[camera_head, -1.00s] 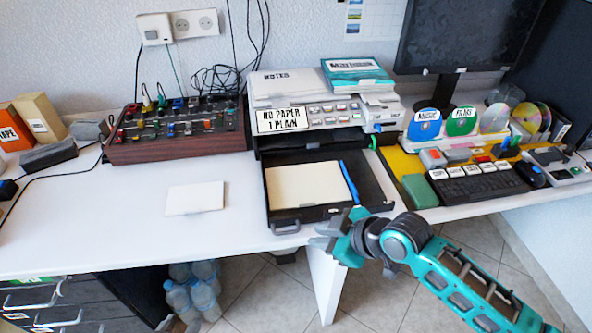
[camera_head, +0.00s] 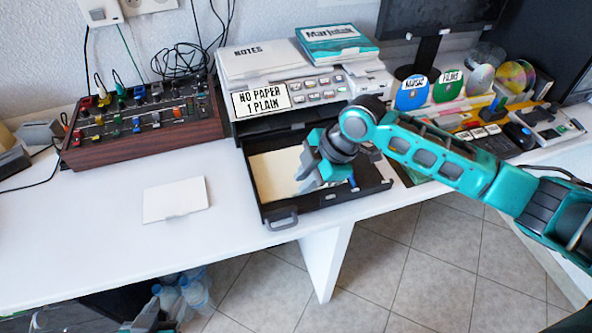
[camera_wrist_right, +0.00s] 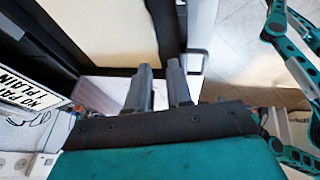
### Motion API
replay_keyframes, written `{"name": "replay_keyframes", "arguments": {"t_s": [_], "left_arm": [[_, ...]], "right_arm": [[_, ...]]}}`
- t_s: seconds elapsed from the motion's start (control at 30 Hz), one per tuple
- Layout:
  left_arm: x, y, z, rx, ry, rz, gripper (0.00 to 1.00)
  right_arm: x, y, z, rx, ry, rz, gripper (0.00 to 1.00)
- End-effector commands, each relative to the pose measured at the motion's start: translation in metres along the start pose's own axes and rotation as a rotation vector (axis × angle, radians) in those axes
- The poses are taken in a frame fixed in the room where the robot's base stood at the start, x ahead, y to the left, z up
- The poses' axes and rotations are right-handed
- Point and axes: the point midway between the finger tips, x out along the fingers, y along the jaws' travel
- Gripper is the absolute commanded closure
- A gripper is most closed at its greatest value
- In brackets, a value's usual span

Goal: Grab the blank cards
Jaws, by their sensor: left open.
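A cream blank sheet or stack of cards (camera_head: 268,178) lies in the pulled-out black tray (camera_head: 325,201) below the printer; it also shows in the wrist view (camera_wrist_right: 100,28). A white blank card (camera_head: 175,200) lies flat on the table left of the tray. My right gripper (camera_head: 305,172) is over the tray, covering the right part of the cream sheet. In the wrist view its two fingers (camera_wrist_right: 160,78) stand apart with nothing between them. My left gripper (camera_head: 148,318) shows only partly at the bottom edge, below the table, open.
The printer (camera_head: 312,97) carries a "NO PAPER 1 PLAIN" label (camera_head: 262,101). A control box (camera_head: 145,138) with coloured knobs stands to the left. Disc stands and a keyboard are at the right. The front left of the table is clear.

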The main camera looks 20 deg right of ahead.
Motion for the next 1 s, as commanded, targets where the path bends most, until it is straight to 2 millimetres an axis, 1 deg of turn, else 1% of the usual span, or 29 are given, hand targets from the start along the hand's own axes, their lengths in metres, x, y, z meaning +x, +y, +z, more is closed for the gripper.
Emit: {"name": "replay_keyframes", "arguments": {"t_s": [0.17,0.4,0.47,0.57,0.77,1.0], "left_arm": [[0.001,0.0,0.002,0.0,0.0,0.001,0.57],[0.005,0.001,0.007,0.0,0.0,0.001,0.57],[0.005,0.001,0.007,0.0,0.0,0.001,0.57],[0.006,0.0,0.007,0.0,0.002,0.0,0.57],[0.007,0.0,0.004,0.001,0.007,-0.001,0.57],[0.008,-0.001,0.003,0.001,0.01,-0.002,0.57]], "right_arm": [[0.013,0.0,0.001,0.0,-0.001,-0.001,0.8],[0.049,0.003,0.005,0.0,0.0,0.0,0.8],[0.055,0.003,0.005,0.001,-0.001,0.0,0.8],[0.059,0.003,0.005,0.0,-0.001,0.001,0.8],[0.059,0.003,0.005,-0.001,-0.001,0.001,0.8],[0.059,0.003,0.005,0.0,-0.001,0.001,1.0]]}}
